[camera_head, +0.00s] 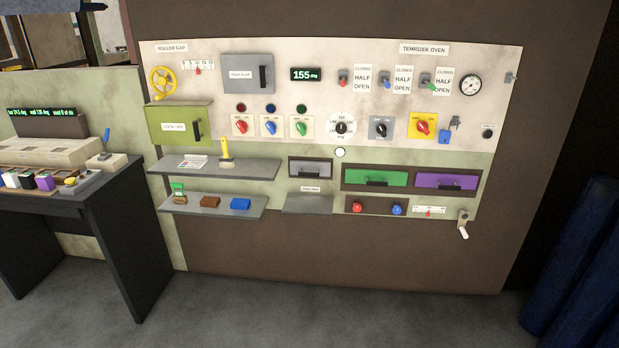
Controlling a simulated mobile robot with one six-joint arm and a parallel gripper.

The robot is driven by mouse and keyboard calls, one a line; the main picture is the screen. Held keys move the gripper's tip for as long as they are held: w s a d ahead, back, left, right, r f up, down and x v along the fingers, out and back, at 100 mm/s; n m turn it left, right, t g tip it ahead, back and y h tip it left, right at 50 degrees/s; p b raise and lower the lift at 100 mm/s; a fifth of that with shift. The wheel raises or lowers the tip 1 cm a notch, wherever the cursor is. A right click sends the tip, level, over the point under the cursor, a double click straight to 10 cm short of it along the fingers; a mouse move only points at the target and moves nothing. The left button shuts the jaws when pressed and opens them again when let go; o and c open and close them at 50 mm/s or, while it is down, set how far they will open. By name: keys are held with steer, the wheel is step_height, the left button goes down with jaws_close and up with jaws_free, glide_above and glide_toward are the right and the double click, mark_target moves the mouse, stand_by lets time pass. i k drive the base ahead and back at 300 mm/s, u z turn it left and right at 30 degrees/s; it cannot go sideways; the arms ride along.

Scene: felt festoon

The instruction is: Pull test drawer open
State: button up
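A small grey drawer front (310,168) with a dark handle sits in the lower middle of the panel and looks shut. A small label (310,189) below it is too small to read surely. To its right are a green drawer front (376,178) and a purple drawer front (446,181), both with dark handles and seemingly shut. I cannot tell from lettering which one is the test drawer. My gripper is not in view.
A grey shelf (307,205) lies below the grey drawer. Shelves at left hold a yellow-handled brush (226,152) and small blocks. A crank (463,225) sticks out at lower right. A dark desk (130,200) stands at left. The floor in front is clear.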

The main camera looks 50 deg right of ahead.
mark_target(302, 168)
steer(key=z, duration=0.05)
steer(key=i, duration=1)
steer(key=u, duration=0.1)
